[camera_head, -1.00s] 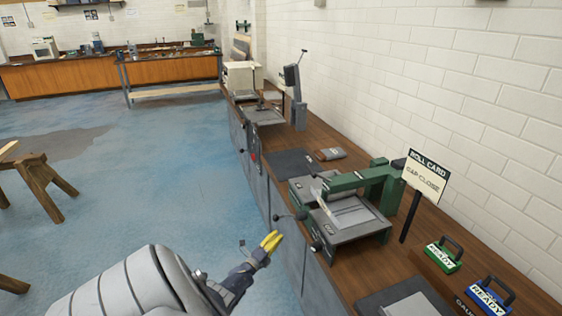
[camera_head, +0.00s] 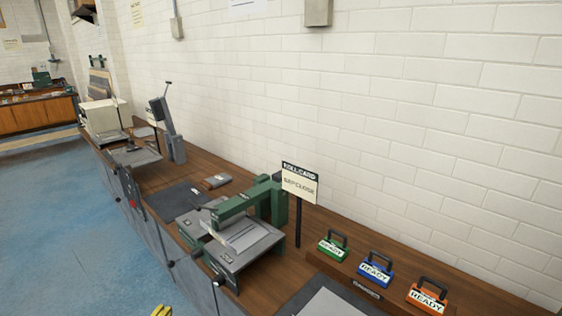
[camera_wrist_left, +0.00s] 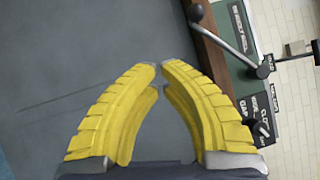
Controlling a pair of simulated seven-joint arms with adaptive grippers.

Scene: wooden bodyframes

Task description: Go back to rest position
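My left gripper (camera_wrist_left: 160,72) has two yellow ribbed fingers. In the left wrist view their tips come close together with a small gap at the top, and nothing shows between them. In the head view only the yellow fingertips (camera_head: 162,311) show at the bottom edge, in front of the grey cabinet side and below the green machine (camera_head: 236,240). A lever with a dark knob (camera_wrist_left: 264,71) from that machine shows at the upper right of the left wrist view, apart from the fingers. My right gripper is not in view.
The wooden counter (camera_head: 330,262) runs along the white brick wall. A sign (camera_head: 299,184), green (camera_head: 333,246), blue (camera_head: 375,270) and orange (camera_head: 428,297) READY blocks stand on it. Blue floor (camera_head: 60,220) at the left is clear.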

